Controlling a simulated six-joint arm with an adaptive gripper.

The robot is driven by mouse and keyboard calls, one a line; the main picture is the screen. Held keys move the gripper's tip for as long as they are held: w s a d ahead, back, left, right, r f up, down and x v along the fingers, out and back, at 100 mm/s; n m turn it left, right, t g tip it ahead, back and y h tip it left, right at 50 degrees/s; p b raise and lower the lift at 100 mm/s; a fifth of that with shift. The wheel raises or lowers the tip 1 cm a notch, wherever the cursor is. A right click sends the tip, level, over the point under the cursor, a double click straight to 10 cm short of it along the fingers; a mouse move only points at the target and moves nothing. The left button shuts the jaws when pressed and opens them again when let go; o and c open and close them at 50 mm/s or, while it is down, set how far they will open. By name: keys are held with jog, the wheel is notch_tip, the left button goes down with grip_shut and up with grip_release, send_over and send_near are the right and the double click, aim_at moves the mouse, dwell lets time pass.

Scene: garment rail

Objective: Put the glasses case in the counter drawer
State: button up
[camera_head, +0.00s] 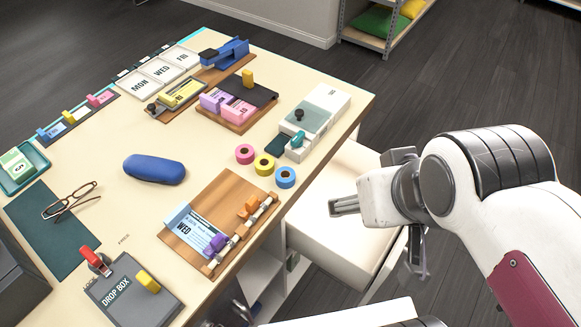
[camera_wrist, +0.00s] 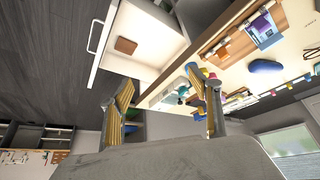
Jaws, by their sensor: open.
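The glasses case (camera_head: 155,168) is a closed blue case lying on the counter left of centre; it also shows in the wrist view (camera_wrist: 264,66). The counter drawer (camera_head: 318,218) is white and pulled out at the counter's right side. In the wrist view the open drawer (camera_wrist: 158,22) shows a small brown square piece (camera_wrist: 125,46) inside. My gripper (camera_head: 378,240) is open and empty, over the drawer area in the head view and well to the right of the case. Its two spread fingers show in the wrist view (camera_wrist: 160,82). My arm hides part of the drawer.
Eyeglasses (camera_head: 72,202) lie on a dark mat (camera_head: 50,245). Bare counter surrounds much of the case.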

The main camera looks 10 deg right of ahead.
jog(key=m+g+y, duration=0.3)
jog(key=m+y, duration=0.6)
jog(key=m, duration=1.4)
send_over(156, 163)
jog(key=s+d, duration=0.2)
jog(key=d, duration=0.4)
notch_tip(156, 163, down, 10)
jog(key=shift+w+a+r, duration=0.1)
jog(key=shift+a, duration=0.05)
jog(key=shift+w+a+f, duration=0.2)
jog(key=shift+a, duration=0.1)
jog(key=shift+x, duration=1.3)
